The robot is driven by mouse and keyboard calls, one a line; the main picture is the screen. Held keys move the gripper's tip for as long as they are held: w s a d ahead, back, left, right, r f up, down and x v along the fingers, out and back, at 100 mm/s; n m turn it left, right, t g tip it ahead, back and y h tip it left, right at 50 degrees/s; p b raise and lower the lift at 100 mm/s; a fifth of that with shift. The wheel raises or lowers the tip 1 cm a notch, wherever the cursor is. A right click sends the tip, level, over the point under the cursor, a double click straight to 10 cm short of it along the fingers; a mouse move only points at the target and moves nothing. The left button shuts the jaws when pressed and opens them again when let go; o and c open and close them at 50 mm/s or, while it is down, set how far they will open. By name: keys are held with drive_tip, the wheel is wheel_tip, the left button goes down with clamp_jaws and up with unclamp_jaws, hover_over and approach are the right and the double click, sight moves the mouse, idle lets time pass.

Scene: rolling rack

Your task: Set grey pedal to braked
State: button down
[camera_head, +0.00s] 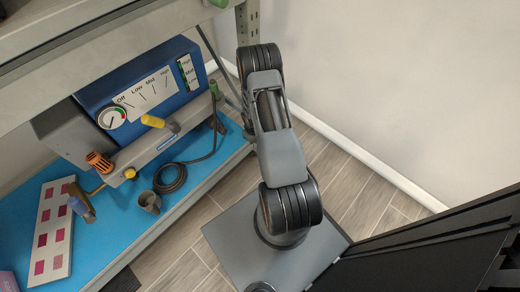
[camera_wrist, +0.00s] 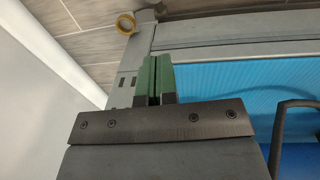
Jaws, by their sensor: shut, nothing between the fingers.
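My gripper (camera_wrist: 153,72) shows in the wrist view with its green fingers together and nothing between them. The fingers are in front of the grey end frame of the rack (camera_wrist: 128,85). Beyond the fingertips, a tan ring-shaped part (camera_wrist: 125,23) sits at the rack's corner by the floor, beside a small dark grey piece (camera_wrist: 147,15). I cannot tell whether either is the grey pedal or how it is set. In the head view my arm stands at the rack's right end; I cannot make out my gripper there.
The rack's blue shelf (camera_head: 225,140) holds a blue box with a dial (camera_head: 150,90), a coiled cable (camera_head: 170,178), a small cup (camera_head: 149,202) and a white card (camera_head: 53,225). A wall (camera_head: 400,80) closes the right side. Wood floor (camera_head: 350,190) lies between.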

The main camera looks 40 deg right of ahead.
drive_tip(key=f+b, duration=0.2)
drive_tip(key=f, duration=0.2)
drive_tip(key=d+f+b, duration=0.1)
drive_tip(key=f, duration=0.3)
drive_tip(key=f+b, duration=0.2)
drive_tip(key=f, duration=0.1)
drive_tip(key=shift+s+d+f+b, duration=0.3)
drive_tip(key=shift+f+b, duration=0.05)
drive_tip(key=shift+f, duration=0.05)
drive_tip(key=shift+s+d+f, duration=0.1)
drive_tip(key=shift+s+f, duration=0.1)
drive_tip(key=shift+f, duration=0.1)
drive_tip(key=shift+s+d+f+b, duration=0.2)
drive_tip(key=shift+s+f+b, duration=0.1)
drive_tip(key=shift+b, duration=0.2)
